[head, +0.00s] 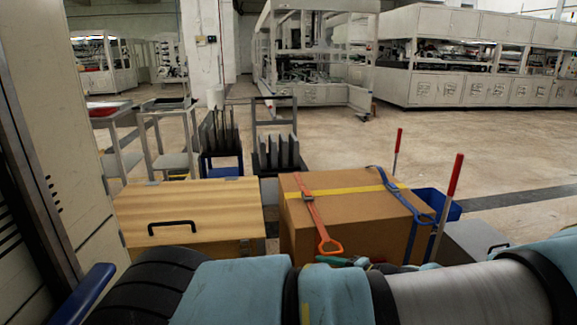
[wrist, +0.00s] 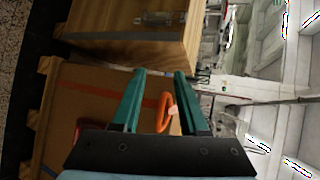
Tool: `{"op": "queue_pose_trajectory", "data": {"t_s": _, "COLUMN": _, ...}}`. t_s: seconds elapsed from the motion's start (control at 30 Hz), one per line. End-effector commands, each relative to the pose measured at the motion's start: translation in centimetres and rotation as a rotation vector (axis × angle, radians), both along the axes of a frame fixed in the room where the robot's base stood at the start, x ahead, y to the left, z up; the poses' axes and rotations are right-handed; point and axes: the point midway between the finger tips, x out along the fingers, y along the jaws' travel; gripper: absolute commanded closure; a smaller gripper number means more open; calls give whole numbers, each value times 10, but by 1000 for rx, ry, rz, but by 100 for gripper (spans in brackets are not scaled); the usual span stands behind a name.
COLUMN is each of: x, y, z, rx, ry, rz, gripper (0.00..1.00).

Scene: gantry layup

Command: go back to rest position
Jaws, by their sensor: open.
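My gripper (wrist: 160,72) is open, with its two green fingers apart in the wrist view. An orange hook or loop (wrist: 166,112) shows between the fingers; I cannot tell how far beyond them it is, and nothing appears clamped. In the head view my blue-sleeved arm lies across the bottom of the picture, and a small green part of the gripper shows at the near edge of the cardboard box (head: 345,220). The orange hook (head: 330,246) hangs there at the end of an orange strap (head: 313,208).
A wooden case (head: 190,205) with a black handle stands left of the box. A blue strap (head: 400,190) and blue bin (head: 440,203) are at its right, near red-topped poles (head: 454,175). Carts (head: 160,135) and machines stand behind; open floor (head: 450,150) lies between.

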Motion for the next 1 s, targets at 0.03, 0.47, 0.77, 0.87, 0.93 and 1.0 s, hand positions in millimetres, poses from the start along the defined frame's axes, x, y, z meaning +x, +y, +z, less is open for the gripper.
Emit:
{"op": "queue_pose_trajectory", "data": {"t_s": 0.03, "x": -2, "y": 21, "z": 8, "rx": -45, "ry": 61, "rz": 89, "gripper": 57}}
{"op": "queue_pose_trajectory", "data": {"t_s": 0.47, "x": -46, "y": 103, "z": 68, "rx": -484, "ry": 451, "rz": 540, "gripper": 57}}
{"op": "queue_pose_trajectory", "data": {"t_s": 0.77, "x": -56, "y": 131, "z": 155, "rx": -851, "ry": 520, "rz": 658, "gripper": 57}}
{"op": "queue_pose_trajectory", "data": {"t_s": 0.87, "x": -58, "y": 143, "z": 188, "rx": -963, "ry": 500, "rz": 667, "gripper": 57}}
{"op": "queue_pose_trajectory", "data": {"t_s": 0.93, "x": -60, "y": 153, "z": 211, "rx": -1033, "ry": 475, "rz": 665, "gripper": 57}}
{"op": "queue_pose_trajectory", "data": {"t_s": 1.0, "x": -62, "y": 162, "z": 231, "rx": -1089, "ry": 444, "rz": 659, "gripper": 57}}
